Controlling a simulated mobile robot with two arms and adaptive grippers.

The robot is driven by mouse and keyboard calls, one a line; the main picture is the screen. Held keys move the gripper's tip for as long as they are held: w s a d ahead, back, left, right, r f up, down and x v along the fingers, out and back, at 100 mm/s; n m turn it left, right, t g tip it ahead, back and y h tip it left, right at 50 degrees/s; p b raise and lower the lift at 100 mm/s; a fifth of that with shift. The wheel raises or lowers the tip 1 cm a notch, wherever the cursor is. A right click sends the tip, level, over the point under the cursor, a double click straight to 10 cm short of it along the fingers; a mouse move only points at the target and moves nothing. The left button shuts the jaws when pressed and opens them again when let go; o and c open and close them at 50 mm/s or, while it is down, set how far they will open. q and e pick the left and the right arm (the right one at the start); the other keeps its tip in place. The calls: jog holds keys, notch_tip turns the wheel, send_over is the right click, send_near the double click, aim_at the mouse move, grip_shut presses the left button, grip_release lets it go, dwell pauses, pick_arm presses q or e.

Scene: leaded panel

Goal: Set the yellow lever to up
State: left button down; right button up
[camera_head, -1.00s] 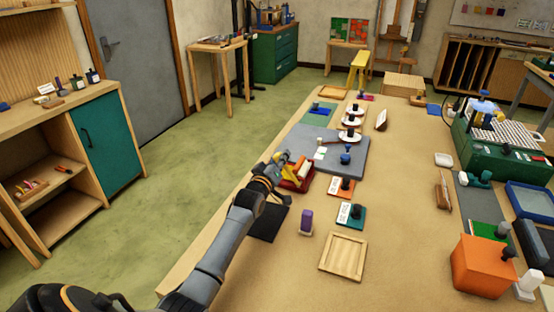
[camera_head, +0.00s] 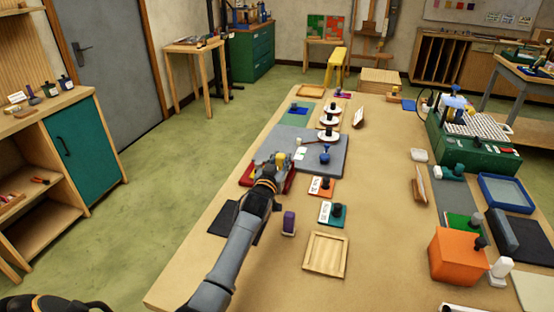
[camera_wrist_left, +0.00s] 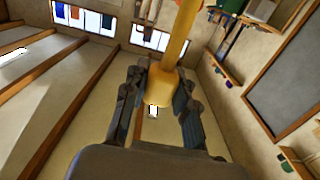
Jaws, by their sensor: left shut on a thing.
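The yellow lever (camera_head: 281,159) shows as a small upright yellow piece at the end of my left arm, above a red base (camera_head: 248,177) on the table. In the left wrist view the lever (camera_wrist_left: 178,45) is a long yellow bar with a thick rounded end between the two dark fingers. My left gripper (camera_head: 273,165) is shut on it; it also shows in the left wrist view (camera_wrist_left: 160,97). My gripper and forearm hide much of the lever's mount. My right gripper is not in view.
A grey slab (camera_head: 328,146) with a blue-knobbed piece lies just beyond the gripper. Two stamp-like blocks, orange (camera_head: 322,188) and teal (camera_head: 333,214), a purple block (camera_head: 289,222) and a wooden tray (camera_head: 326,255) stand to the right.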

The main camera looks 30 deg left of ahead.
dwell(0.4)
pick_arm(q)
jog(key=c, duration=1)
grip_release()
jog(key=shift+w+d, duration=0.1)
jog(key=shift+d, duration=0.05)
jog(key=shift+c, duration=0.2)
jog(key=v, duration=1.2)
jog(key=shift+f, duration=0.15)
